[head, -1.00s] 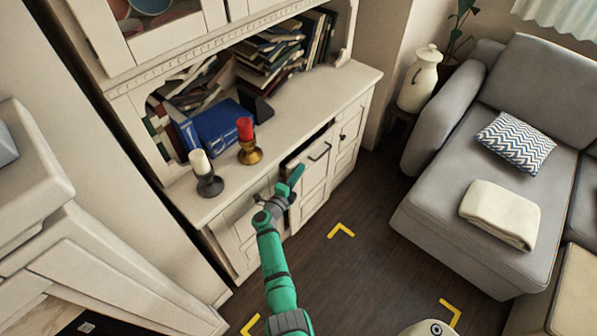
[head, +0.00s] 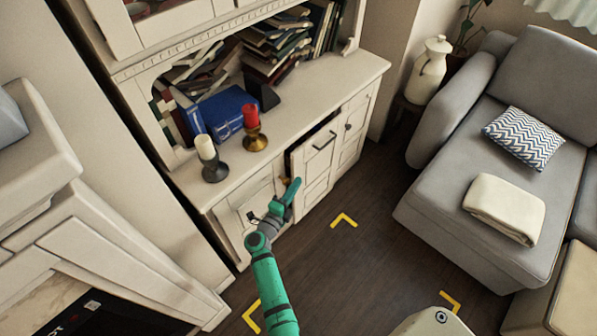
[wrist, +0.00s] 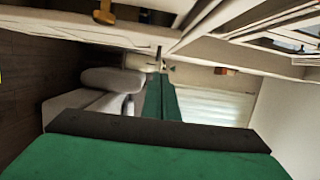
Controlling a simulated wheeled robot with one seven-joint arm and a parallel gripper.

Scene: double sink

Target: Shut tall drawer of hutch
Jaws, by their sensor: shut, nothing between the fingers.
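The cream hutch (head: 262,160) stands against the wall in the head view. Its tall drawer (head: 317,172), with a dark handle (head: 324,141) near the top, stands out from the cabinet front. A dark gap shows behind its upper edge. My green gripper (head: 294,186) is shut and empty, close to the left edge of the drawer front. I cannot tell whether it touches the drawer. In the wrist view the shut fingers (wrist: 161,97) lie side by side.
On the hutch top stand a white candle (head: 205,150), a red candle (head: 251,118) and a blue binder (head: 222,108). A grey sofa (head: 480,180) and a white jug (head: 430,70) are at the right. Dark floor (head: 365,265) between is clear.

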